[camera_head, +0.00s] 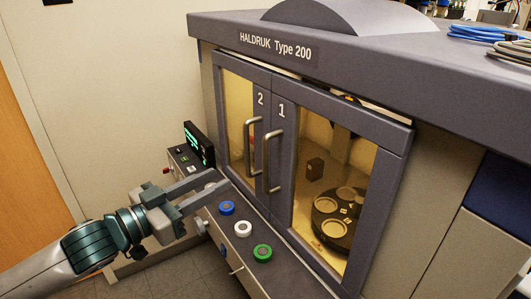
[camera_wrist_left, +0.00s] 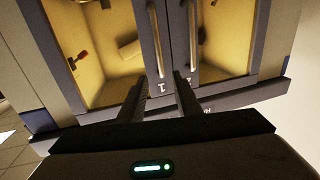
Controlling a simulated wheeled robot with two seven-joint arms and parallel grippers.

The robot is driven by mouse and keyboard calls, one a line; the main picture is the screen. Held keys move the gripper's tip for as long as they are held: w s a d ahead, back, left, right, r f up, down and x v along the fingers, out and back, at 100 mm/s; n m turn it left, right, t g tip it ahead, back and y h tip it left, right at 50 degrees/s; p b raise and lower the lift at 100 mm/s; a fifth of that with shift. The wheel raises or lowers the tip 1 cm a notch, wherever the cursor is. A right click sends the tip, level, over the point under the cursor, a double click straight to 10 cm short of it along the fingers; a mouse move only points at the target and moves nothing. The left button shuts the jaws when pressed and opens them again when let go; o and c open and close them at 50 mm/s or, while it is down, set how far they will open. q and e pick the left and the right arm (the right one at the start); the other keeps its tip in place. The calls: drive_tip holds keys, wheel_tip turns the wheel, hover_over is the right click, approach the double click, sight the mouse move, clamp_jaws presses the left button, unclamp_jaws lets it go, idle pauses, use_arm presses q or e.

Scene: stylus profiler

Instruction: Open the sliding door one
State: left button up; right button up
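Sliding door one (camera_head: 390,130) is the right-hand glass door of the grey cabinet, marked "1", and looks closed. Its vertical metal handle (camera_head: 268,162) is on its left side. Door two (camera_head: 222,70), marked "2", is left of it, with its own handle (camera_head: 248,145). My left gripper (camera_head: 221,181) is open and empty, in front of the lower part of the doors and left of both handles. In the left wrist view the gripper (camera_wrist_left: 156,82) has its fingers apart, with handle one (camera_wrist_left: 155,35) beyond the tips; neither finger touches it. My right gripper is not in view.
Blue (camera_head: 227,208), white (camera_head: 243,228) and green (camera_head: 262,253) round buttons sit on the ledge below the doors. A small screen (camera_head: 199,145) stands at the ledge's left. Behind door one are a round dark holder (camera_head: 335,238) and a brown block (camera_head: 315,168).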

sight(264, 154)
use_arm(q)
drive_tip(key=p+x, duration=0.4)
drive_tip(key=x, duration=1.1)
drive_tip(key=shift+p, duration=0.4)
drive_tip(key=shift+w+d+f, duration=0.1)
drive_tip(key=shift+w+d, duration=0.3)
clamp_jaws()
